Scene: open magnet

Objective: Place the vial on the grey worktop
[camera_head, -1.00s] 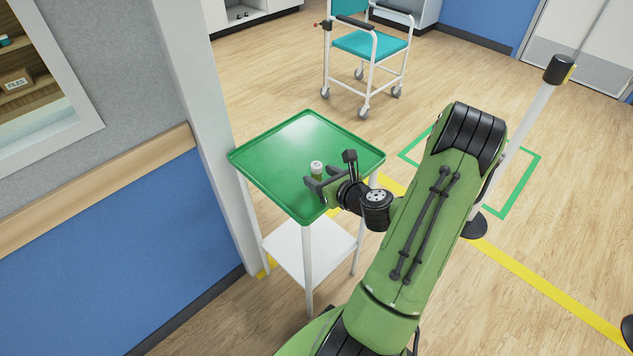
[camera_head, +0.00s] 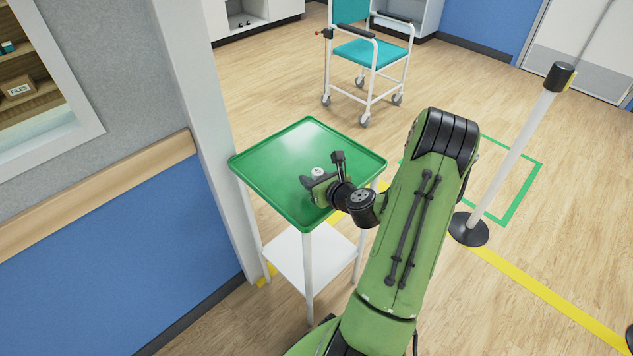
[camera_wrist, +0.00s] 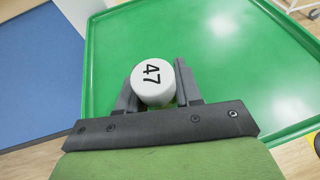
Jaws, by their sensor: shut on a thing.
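The vial (camera_wrist: 153,82) has a white cap marked 47 and is seen from above in the wrist view. My gripper (camera_wrist: 158,92) is shut on it, one finger on each side. In the head view the vial's white cap (camera_head: 317,172) shows between the fingers of my gripper (camera_head: 314,184), above the green tray top of a white trolley. The cap hides most of the vial's body, and I cannot tell whether its base touches the tray. No grey worktop can be made out in either view.
The green tray (camera_head: 280,160) has a raised rim and looks otherwise empty. A white lower shelf (camera_head: 300,262) is beneath it. A wall corner stands left of the trolley. A barrier post (camera_head: 510,150) stands at right, and a teal wheeled chair (camera_head: 370,53) stands behind.

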